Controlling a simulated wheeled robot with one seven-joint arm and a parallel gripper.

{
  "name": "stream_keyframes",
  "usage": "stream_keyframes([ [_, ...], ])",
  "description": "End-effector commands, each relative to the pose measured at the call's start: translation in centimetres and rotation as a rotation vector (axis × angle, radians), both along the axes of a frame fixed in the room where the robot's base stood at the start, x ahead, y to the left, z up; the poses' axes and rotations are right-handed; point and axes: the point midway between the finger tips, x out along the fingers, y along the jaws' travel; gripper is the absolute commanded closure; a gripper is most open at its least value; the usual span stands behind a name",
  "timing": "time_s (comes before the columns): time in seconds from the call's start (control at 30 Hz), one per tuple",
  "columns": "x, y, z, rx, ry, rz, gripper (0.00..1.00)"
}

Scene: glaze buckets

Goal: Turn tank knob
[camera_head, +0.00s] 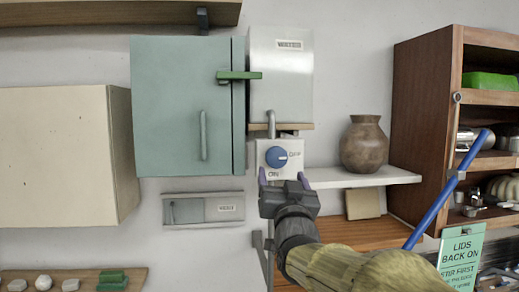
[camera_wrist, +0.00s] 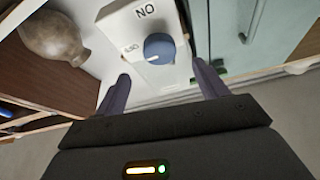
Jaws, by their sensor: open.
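The blue round tank knob (camera_head: 276,156) sits on a white panel (camera_head: 289,170) below the grey tank (camera_head: 281,82) on the wall. The panel has dark lettering to the right of the knob and below it. In the wrist view the knob (camera_wrist: 159,48) has a white pointer mark and appears just beyond and between my fingertips. My gripper (camera_head: 284,178) is open and empty, with its purple fingers pointing up at the lower part of the panel. The fingers also show in the wrist view (camera_wrist: 163,82), apart from the knob.
A teal cabinet (camera_head: 182,105) hangs left of the tank, with a green handle (camera_head: 238,75) reaching across. A brown vase (camera_head: 365,144) stands on a white shelf (camera_head: 350,178) to the right. A wooden shelf unit (camera_head: 422,115) and a blue rod (camera_head: 445,190) are further right.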

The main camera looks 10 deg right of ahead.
Motion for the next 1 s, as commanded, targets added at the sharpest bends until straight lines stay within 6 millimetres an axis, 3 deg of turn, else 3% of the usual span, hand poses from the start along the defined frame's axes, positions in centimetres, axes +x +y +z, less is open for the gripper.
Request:
stream_keyframes([
  [0.5, 7.3, -0.5, 3.2, 0.002, 0.002, 0.000, 0.28],
  [0.9, 8.2, -0.6, 3.3, 0.001, 0.001, 0.001, 0.28],
  [0.93, 8.2, -0.6, 3.3, 0.001, 0.001, 0.001, 0.30],
  [1.0, 8.2, -0.6, 3.3, 0.001, 0.001, 0.001, 0.44],
])
